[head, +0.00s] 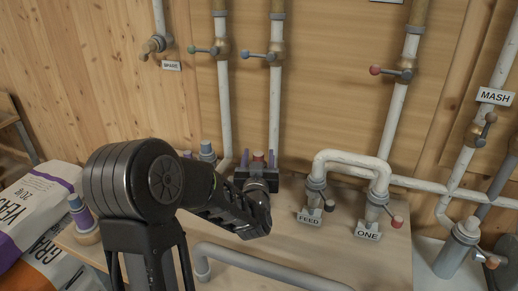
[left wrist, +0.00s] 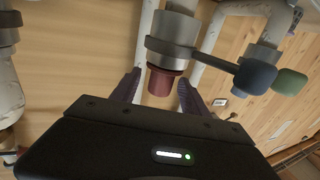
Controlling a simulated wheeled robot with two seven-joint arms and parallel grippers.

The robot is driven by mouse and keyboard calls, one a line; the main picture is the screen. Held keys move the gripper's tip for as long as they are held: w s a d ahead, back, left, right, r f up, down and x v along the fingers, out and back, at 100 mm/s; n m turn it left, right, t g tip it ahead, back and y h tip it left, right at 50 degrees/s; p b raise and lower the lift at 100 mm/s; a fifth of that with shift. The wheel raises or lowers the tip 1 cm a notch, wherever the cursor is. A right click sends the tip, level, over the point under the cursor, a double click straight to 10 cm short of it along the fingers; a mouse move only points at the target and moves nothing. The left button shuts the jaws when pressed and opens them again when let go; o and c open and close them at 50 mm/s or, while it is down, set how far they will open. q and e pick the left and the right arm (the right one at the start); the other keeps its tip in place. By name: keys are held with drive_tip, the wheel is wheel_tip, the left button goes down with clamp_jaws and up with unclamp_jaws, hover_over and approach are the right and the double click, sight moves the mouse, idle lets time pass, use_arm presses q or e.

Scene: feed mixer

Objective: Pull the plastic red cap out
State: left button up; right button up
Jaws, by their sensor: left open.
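The red plastic cap (left wrist: 164,82) sits on the end of a grey pipe collar (left wrist: 174,30) in the left wrist view. In the head view the cap (head: 258,156) shows as a small red spot just beyond my left gripper (head: 258,160). In the left wrist view my left gripper (left wrist: 158,80) is open, with one dark purple finger on each side of the cap. A gap shows between the cap and each finger; I cannot tell the exact depth. My right gripper is not in view.
White pipes with valves run down the wooden wall. A blue-grey valve knob (left wrist: 255,77) and a green one (left wrist: 290,82) are right of the cap. The FEED pipe (head: 313,200) and ONE pipe (head: 373,205) stand to the right. Feed bags (head: 35,200) lie at left.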

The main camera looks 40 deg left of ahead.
use_arm(q)
drive_tip(key=x, duration=0.3)
drive_tip(key=shift+w+a+p, duration=0.1)
drive_tip(key=shift+w+p, duration=0.05)
drive_tip(key=shift+p, duration=0.15)
drive_tip(key=shift+c, duration=0.5)
clamp_jaws()
idle(0.4)
